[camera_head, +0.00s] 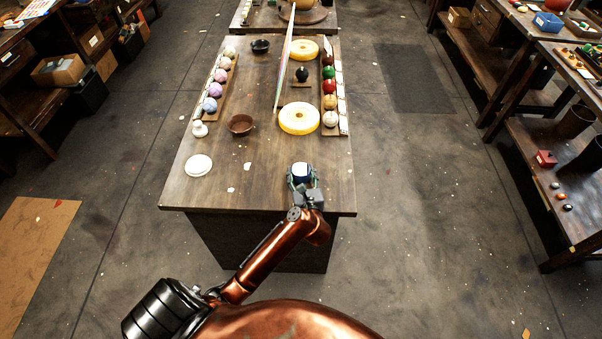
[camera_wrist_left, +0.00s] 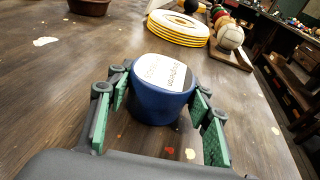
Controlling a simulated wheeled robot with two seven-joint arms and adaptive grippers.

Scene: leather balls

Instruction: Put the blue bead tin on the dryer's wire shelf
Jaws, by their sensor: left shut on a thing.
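The blue bead tin (camera_head: 301,170) is near the front edge of the wooden table, with a white lid or label on top. In the left wrist view the tin (camera_wrist_left: 158,104) stands upright between the green finger pads. My left gripper (camera_head: 302,180) is shut on its sides; it also shows in the left wrist view (camera_wrist_left: 158,112). I cannot tell whether the tin's base touches the table. I cannot make out the dryer's wire shelf in either view. My right gripper is not in view.
The wooden table (camera_head: 255,190) holds yellow discs (camera_head: 299,118), a brown bowl (camera_head: 240,124), a white disc (camera_head: 199,165) and two rows of colored balls. A thin upright panel (camera_head: 284,70) divides its far half. Shelving (camera_head: 565,190) stands at right; floor between is clear.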

